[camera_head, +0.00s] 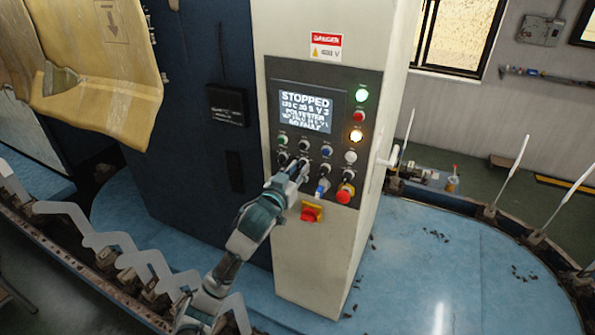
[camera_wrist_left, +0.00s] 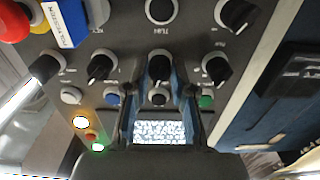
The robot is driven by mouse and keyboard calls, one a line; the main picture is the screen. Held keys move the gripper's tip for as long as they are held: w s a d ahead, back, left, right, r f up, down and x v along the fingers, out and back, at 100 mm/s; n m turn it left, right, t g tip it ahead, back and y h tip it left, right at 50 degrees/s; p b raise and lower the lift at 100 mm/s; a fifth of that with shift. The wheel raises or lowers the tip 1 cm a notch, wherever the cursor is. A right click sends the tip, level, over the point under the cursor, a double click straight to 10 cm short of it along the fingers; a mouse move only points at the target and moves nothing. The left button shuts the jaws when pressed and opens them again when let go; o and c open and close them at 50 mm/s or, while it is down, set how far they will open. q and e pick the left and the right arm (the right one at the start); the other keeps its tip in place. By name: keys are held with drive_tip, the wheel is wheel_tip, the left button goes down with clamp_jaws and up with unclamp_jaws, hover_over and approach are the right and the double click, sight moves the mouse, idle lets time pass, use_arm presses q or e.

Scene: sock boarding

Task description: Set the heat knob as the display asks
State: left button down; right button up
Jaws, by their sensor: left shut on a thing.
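The display (camera_head: 305,110) on the control panel reads STOPPED, with a line like 120 C 30 S V 3, then POLYESTER and NO FAULT; the small text is blurred. It also shows upside down in the left wrist view (camera_wrist_left: 160,131). My left gripper (camera_head: 297,168) reaches the row of dark knobs below the display. In the left wrist view its fingers (camera_wrist_left: 160,76) stand on both sides of a black knob (camera_wrist_left: 158,67) and are shut on it. The knob's label and pointer setting are not readable. My right gripper is not in view.
Other black knobs (camera_wrist_left: 102,67) sit close on both sides. A red emergency button (camera_head: 345,193) and a red-yellow switch (camera_head: 311,212) lie below. Green (camera_head: 361,95) and amber (camera_head: 356,135) lamps are lit. A blue tag (camera_wrist_left: 65,22) reads POLYESTER.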

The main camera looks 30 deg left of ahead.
use_arm(q)
drive_tip(key=shift+m, duration=0.4)
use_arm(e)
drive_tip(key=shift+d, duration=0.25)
use_arm(q)
drive_tip(key=shift+m, duration=1)
drive_tip(key=m, duration=0.4)
drive_tip(key=shift+a, duration=0.1)
drive_tip(key=shift+m, duration=0.5)
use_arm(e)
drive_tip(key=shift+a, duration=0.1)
use_arm(q)
drive_tip(key=c, duration=1.2)
unclamp_jaws()
drive_tip(key=shift+o, duration=1.2)
drive_tip(key=shift+w+f, duration=0.1)
drive_tip(key=shift+w, duration=0.15)
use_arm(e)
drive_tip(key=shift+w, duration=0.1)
